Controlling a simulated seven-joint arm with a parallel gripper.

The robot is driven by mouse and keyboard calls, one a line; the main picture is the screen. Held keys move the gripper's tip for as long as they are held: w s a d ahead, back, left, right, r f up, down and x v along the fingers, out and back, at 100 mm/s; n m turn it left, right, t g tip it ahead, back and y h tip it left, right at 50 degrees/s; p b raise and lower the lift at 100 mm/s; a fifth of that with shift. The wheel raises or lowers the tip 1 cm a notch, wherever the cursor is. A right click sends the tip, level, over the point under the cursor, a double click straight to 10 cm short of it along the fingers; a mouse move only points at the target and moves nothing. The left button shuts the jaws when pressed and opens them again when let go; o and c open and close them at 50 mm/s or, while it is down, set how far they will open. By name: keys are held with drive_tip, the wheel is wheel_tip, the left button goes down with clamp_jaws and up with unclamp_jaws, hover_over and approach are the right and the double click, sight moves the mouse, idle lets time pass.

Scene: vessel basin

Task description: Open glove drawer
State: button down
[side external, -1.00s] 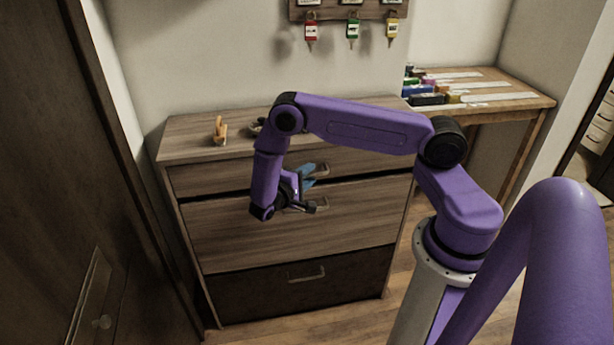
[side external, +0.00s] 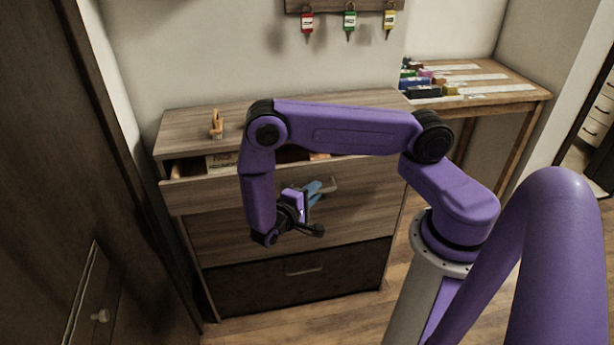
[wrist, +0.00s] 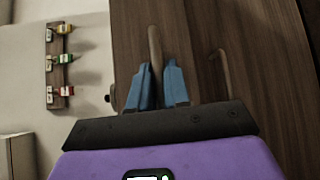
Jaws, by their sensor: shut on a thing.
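The wooden dresser (side external: 350,225) has three drawers. Its top drawer (side external: 205,193) stands partly pulled out, with a pale labelled item (side external: 222,160) and something orange (side external: 319,156) showing inside. My gripper (side external: 314,188) is at the front of this drawer, its blue fingers shut on the metal bar handle (side external: 331,184). In the wrist view the handle (wrist: 155,48) runs between the two blue fingertips (wrist: 158,80). My arm hides the middle of the drawer opening. No label naming the glove drawer is readable.
The middle drawer, with its handle (wrist: 226,72) in the wrist view, and the dark bottom drawer (side external: 300,282) are closed. A wooden hand figure (side external: 216,125) stands on the dresser top. Key tags (side external: 349,20) hang on the wall. A side table (side external: 480,90) stands right, a dark door left.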

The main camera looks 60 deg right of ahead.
drive_tip(key=s+a, duration=0.3)
drive_tip(key=shift+s+a, duration=0.15)
drive_tip(key=shift+a, duration=0.05)
drive_tip(key=c, duration=1.2)
unclamp_jaws()
drive_tip(key=a, duration=0.5)
drive_tip(key=a+r, duration=0.1)
drive_tip(key=a, duration=0.5)
drive_tip(key=a+r, duration=0.1)
drive_tip(key=a, duration=0.5)
drive_tip(key=shift+a+r, duration=0.1)
drive_tip(key=shift+r, duration=0.1)
